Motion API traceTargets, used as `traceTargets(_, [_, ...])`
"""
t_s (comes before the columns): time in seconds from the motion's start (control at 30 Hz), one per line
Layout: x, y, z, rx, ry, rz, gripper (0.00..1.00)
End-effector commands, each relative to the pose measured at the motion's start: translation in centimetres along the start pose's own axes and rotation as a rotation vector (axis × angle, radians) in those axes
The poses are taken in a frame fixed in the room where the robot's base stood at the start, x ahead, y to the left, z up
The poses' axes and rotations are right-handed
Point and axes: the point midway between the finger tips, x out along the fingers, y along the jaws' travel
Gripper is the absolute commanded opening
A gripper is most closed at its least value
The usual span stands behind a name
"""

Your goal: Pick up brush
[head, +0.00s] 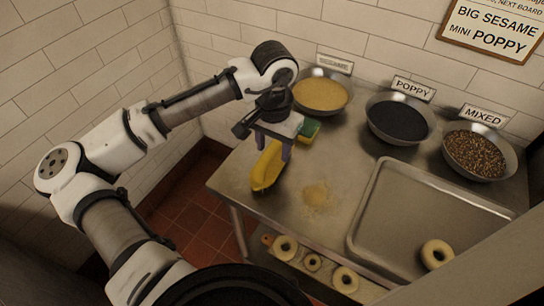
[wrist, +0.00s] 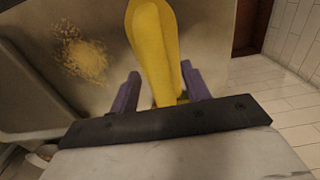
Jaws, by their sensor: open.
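A long yellow object, which looks like the brush (head: 266,168), lies on the steel table near its left edge; I cannot make out bristles. In the wrist view the brush (wrist: 153,40) is wide at the top and runs down between the two purple fingers. My gripper (head: 273,148) is over the brush's far end, fingers pointing down. In the wrist view my gripper (wrist: 160,72) is open, with one finger on each side of the brush and gaps beside it. I cannot tell how far the fingertips are above the table.
A green and yellow sponge (head: 311,131) lies just right of the gripper. Bowls of pale seeds (head: 320,94), poppy (head: 398,122) and mixed seeds (head: 474,154) stand along the back. Spilled seeds (head: 317,194) lie mid-table. A tray (head: 385,215) with one bagel (head: 437,254) is at right.

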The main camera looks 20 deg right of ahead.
Motion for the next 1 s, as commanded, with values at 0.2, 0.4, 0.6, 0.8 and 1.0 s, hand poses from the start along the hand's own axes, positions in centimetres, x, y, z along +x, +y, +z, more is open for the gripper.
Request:
traceTargets(0.2, [0.88,0.02,-0.01,0.001,0.002,0.000,0.47])
traceTargets(0.4, [0.85,0.02,-0.01,0.000,0.001,0.000,0.35])
traceTargets(0.6, [0.84,0.02,-0.01,0.000,0.001,0.000,0.09])
traceTargets(0.8, [0.81,0.01,-0.02,0.000,0.001,0.000,0.00])
traceTargets(1.0, [0.55,0.01,-0.04,0.000,0.002,0.000,0.00])
